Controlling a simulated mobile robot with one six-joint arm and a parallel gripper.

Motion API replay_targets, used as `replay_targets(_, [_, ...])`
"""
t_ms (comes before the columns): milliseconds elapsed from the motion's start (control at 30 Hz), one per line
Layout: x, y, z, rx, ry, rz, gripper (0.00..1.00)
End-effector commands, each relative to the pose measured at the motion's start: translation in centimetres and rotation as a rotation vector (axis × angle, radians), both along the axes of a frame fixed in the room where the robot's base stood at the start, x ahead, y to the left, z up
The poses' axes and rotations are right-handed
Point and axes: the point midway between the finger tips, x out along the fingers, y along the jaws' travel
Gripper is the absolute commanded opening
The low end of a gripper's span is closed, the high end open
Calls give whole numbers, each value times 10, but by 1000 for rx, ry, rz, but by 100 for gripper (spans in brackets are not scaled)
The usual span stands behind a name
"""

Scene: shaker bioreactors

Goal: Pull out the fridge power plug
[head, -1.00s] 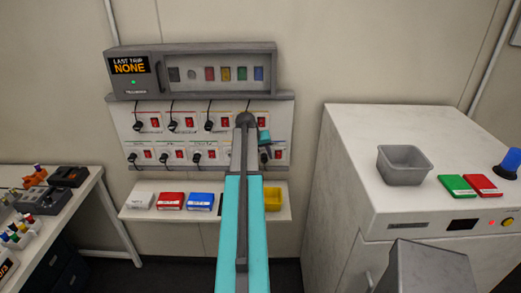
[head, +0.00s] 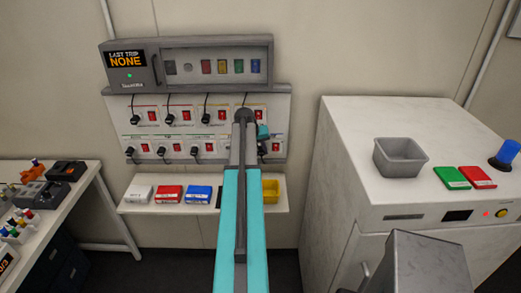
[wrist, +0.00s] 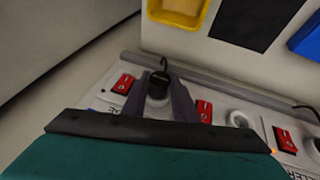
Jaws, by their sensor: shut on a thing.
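My gripper (wrist: 163,104) is shut on a dark plug (wrist: 158,86) with a black cord in the wrist view. A pale round socket surface shows just below the plug; I cannot tell whether its pins are still seated. In the head view my gripper (head: 263,132) is at the right end of the wall socket panel (head: 283,108), largely hidden by my arm. The label at the held plug is too small to read, so I cannot confirm it is the fridge's.
Other black plugs (head: 133,113) sit in two rows beside red switches (head: 152,116). A bare round socket (wrist: 240,119) is beside the held plug. Below is a shelf (head: 228,207) with a yellow bin (head: 270,190). A white machine (head: 340,125) stands right, a bench (head: 80,190) left.

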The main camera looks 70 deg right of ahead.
Motion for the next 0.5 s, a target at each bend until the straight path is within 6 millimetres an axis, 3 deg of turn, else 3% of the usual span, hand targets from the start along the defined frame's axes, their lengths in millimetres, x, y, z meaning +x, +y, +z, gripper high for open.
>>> replay_targets(500, [-1,10,-1,2,-4,3,2])
